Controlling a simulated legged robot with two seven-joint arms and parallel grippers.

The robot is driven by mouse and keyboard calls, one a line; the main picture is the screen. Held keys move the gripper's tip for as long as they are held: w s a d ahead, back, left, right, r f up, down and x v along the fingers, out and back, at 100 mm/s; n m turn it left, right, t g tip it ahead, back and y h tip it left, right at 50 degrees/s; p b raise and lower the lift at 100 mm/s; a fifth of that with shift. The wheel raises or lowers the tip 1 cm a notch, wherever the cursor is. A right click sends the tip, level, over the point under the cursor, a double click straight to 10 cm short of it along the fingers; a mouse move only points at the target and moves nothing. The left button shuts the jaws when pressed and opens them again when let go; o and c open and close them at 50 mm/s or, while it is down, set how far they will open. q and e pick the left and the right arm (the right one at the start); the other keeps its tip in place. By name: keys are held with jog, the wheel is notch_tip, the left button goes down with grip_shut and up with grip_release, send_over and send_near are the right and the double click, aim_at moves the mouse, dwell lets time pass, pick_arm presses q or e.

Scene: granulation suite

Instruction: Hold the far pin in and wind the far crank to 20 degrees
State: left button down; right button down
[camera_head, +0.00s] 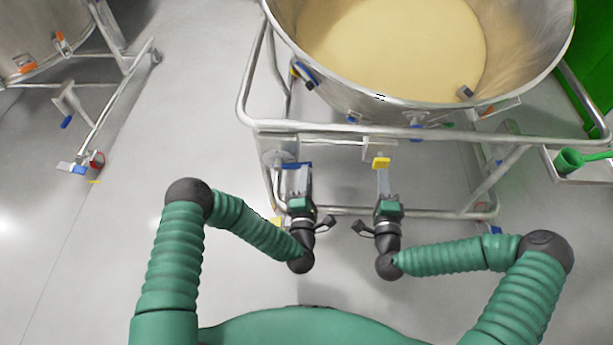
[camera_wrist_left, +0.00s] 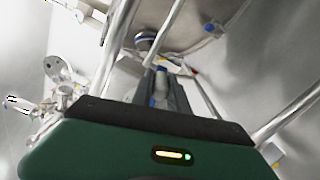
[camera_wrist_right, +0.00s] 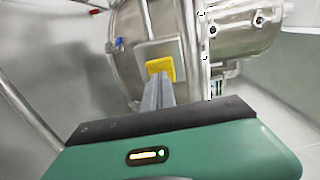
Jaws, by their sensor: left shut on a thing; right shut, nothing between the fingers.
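A yellow square-headed piece (camera_head: 381,162), which appears to be the pin, sits on the frame below the large bin. It also shows in the right wrist view (camera_wrist_right: 160,68). My right gripper (camera_head: 383,172) is shut and empty, its fingertips at the yellow head and seemingly touching it; the depth of the press cannot be told. A blue handle (camera_head: 291,165), which appears to be the crank, is at the frame's left leg. My left gripper (camera_head: 303,168) is shut on it; blue shows between the fingers in the left wrist view (camera_wrist_left: 157,101). The crank's angle cannot be read.
The steel bin (camera_head: 350,105) full of pale powder stands above both grippers. Its tubular frame (camera_head: 360,131) runs around them. A green scoop (camera_head: 570,160) lies on a tray at the right. Another bin (camera_head: 30,40) stands at the upper left, with clear floor between.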

pick_arm(q)
jog(key=shift+w+r, duration=0.1)
jog(key=shift+r, duration=0.05)
pick_arm(e)
jog(key=s, duration=0.4)
jog(key=shift+s, duration=0.3)
pick_arm(q)
jog(key=c, duration=1.1)
grip_release()
jog(key=s, duration=1)
jog(key=shift+s, duration=0.1)
pick_arm(e)
jog(key=shift+a, duration=0.1)
